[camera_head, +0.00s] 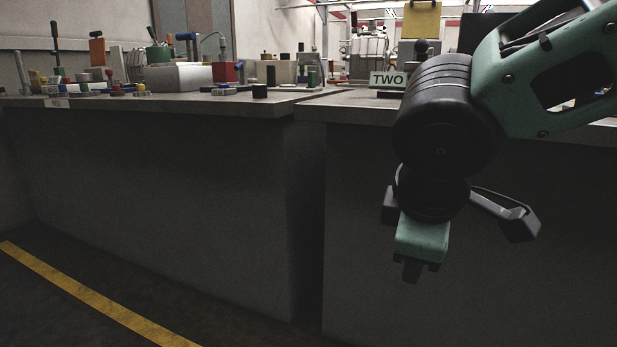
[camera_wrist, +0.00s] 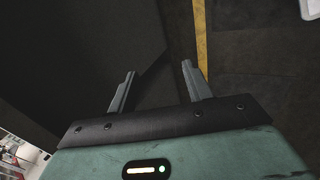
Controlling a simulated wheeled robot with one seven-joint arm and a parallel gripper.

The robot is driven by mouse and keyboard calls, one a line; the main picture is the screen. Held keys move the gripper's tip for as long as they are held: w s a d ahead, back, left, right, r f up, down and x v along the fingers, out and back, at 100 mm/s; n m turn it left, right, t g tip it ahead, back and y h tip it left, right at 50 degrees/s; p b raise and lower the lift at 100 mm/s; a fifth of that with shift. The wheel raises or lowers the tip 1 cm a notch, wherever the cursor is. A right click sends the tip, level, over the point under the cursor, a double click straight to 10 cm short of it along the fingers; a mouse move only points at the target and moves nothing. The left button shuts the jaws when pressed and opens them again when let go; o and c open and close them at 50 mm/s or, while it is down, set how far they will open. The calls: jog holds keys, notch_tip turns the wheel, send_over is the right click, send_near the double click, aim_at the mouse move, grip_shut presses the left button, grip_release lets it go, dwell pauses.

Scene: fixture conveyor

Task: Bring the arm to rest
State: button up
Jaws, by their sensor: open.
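My gripper (camera_head: 411,272) hangs at the end of my bent arm in the head view, pointing down in front of the right-hand bench and below its top edge. In the wrist view my gripper (camera_wrist: 158,88) shows two grey fingers spread apart with nothing between them. Dark floor and the side of a bench lie beyond the fingers. My gripper touches nothing that I can see.
A left bench (camera_head: 150,180) carries many tools and fixtures. A right bench (camera_head: 360,230) carries a sign reading TWO (camera_head: 388,80). A narrow gap separates the benches. A yellow line (camera_head: 90,295) crosses the clear floor at lower left.

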jog(key=s+f+m+g+y+p, duration=0.2)
jog(key=s+f+m+g+p, duration=0.3)
jog(key=s, duration=1)
notch_tip(320, 180, up, 36)
jog(key=p, duration=3.6)
jog(key=shift+d+r+m+y, duration=0.15)
jog(key=shift+r+m+y, duration=0.05)
jog(key=shift+m+y, duration=0.1)
